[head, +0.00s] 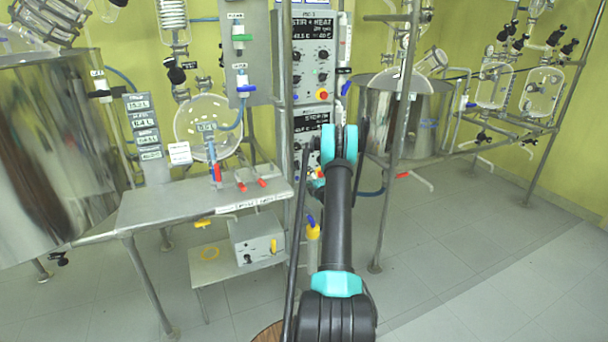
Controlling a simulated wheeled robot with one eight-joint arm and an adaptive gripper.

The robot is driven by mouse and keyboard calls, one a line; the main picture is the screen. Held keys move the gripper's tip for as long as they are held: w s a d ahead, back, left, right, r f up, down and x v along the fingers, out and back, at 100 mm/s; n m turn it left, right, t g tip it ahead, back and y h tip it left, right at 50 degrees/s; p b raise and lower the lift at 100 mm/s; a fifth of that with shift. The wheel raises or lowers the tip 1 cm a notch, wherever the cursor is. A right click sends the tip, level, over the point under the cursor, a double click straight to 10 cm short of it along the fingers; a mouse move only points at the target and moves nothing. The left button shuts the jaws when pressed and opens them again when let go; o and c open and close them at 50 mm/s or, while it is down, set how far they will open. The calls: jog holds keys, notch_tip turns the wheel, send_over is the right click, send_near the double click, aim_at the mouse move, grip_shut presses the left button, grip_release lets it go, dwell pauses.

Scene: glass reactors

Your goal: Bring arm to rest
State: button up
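My arm, black with teal joint covers, rises from the bottom centre of the head view and reaches forward toward the control panels (312,62). Its far joint is bent and overlaps the lower panel (310,124). My gripper cannot be made out; it is hidden behind the arm's far end or too small to tell. No held object shows.
A metal table (180,207) stands left of my arm, with a large steel vessel (55,150) beyond its left end. A second steel vessel (425,120) and upright poles (400,130) stand to the right. Glass reactors (540,92) hang far right. Tiled floor (470,250) is clear at right.

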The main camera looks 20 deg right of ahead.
jog(key=shift+s, duration=0.55)
jog(key=shift+r, duration=0.1)
notch_tip(320, 180, up, 10)
jog(key=s+a+m+h, duration=0.1)
jog(key=m+h, duration=0.2)
jog(key=m, duration=0.1)
jog(key=s+a+r+m+g+h, duration=0.3)
jog(key=s+a+r+m+h, duration=0.15)
jog(key=s+r+m, duration=0.55)
jog(key=s+a+f+m+g+y, duration=0.1)
jog(key=s+a+f+g+y, duration=0.1)
jog(key=s+a, duration=0.6)
jog(key=s+a+f+m+g+y, duration=0.2)
jog(key=s+a+f+g, duration=0.3)
jog(key=s, duration=1.5)
jog(key=s+a+f+m+g+y, duration=0.1)
jog(key=s+a+f+g+y, duration=0.2)
jog(key=s+a, duration=0.7)
jog(key=s+f, duration=0.2)
jog(key=s, duration=0.2)
jog(key=shift+s+a+f+m+g, duration=0.15)
jog(key=shift+a+f+m+g, duration=0.15)
jog(key=shift+f+g, duration=0.1)
